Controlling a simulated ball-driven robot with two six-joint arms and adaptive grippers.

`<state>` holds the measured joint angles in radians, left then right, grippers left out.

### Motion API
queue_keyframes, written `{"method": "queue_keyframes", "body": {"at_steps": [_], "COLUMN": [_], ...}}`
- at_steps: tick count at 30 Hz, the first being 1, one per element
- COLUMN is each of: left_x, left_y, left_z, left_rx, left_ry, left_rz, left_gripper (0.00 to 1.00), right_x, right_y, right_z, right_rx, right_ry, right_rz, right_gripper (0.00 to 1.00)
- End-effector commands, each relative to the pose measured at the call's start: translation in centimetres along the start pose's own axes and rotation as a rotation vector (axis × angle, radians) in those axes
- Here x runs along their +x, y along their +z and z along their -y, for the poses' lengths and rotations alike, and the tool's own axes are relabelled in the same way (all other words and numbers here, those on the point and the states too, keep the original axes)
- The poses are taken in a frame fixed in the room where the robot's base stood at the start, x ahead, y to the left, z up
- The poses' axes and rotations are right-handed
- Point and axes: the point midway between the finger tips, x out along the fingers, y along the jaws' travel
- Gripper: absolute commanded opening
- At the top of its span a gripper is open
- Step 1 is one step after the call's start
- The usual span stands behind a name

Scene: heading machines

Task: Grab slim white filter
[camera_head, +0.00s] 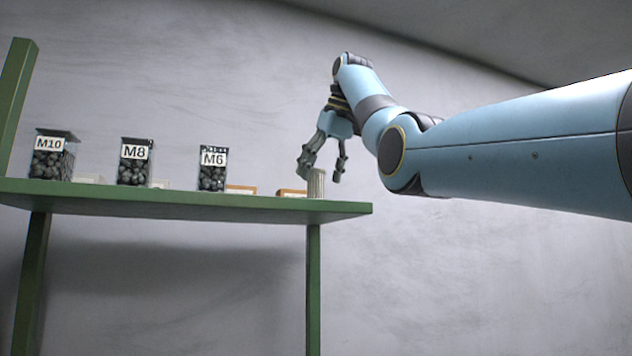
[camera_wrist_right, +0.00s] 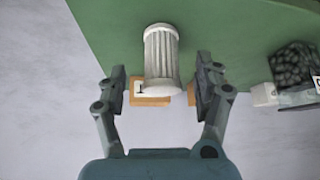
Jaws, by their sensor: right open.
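The slim white filter (camera_head: 316,184) is a ribbed white cylinder standing upright near the right end of the green shelf. In the right wrist view the filter (camera_wrist_right: 161,58) lies between the two fingers. My right gripper (camera_head: 321,178) is open, with its fingers pointing down above and around the filter's top. In the right wrist view a gap shows between each finger of the gripper (camera_wrist_right: 163,88) and the filter, so it is not gripped. My left gripper is in neither view.
The green shelf (camera_head: 180,200) ends just right of the filter. Bins marked M10 (camera_head: 50,160), M8 (camera_head: 134,165) and M6 (camera_head: 212,170) stand to the left. A low orange-brown block (camera_head: 291,193) sits close to the filter; another block (camera_head: 240,190) is beside M6.

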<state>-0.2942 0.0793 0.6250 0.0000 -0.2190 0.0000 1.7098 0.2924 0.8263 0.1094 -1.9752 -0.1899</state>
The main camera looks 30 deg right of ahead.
Motion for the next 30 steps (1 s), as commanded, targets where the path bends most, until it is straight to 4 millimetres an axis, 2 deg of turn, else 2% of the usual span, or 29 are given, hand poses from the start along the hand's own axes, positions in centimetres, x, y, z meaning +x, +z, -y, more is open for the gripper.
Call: {"method": "queue_keyframes", "body": {"at_steps": [1,4,8,14,17,28,30], "left_x": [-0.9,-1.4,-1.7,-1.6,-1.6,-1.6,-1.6], "left_y": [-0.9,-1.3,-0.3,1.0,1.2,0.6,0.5], "left_z": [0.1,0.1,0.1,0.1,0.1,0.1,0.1], "left_rx": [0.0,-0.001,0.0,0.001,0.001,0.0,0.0], "left_ry": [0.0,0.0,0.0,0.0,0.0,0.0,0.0], "left_rz": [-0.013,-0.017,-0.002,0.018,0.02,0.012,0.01], "left_gripper": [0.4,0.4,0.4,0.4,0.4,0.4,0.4], "right_x": [0.6,2.2,3.3,3.4,3.4,3.4,3.4], "right_y": [-0.3,-0.3,-0.3,-0.2,-0.2,-0.2,-0.2], "right_z": [0.1,0.2,0.2,0.2,0.2,0.2,0.2], "right_rx": [0.0,0.0,0.0,0.0,0.0,0.0,0.0], "right_ry": [0.001,0.001,0.001,0.001,0.001,0.001,0.001], "right_rz": [0.003,0.002,0.0,-0.001,-0.001,0.0,-0.001], "right_gripper": [0.68,0.68,0.68,0.68,0.58,0.1,0.09]}}
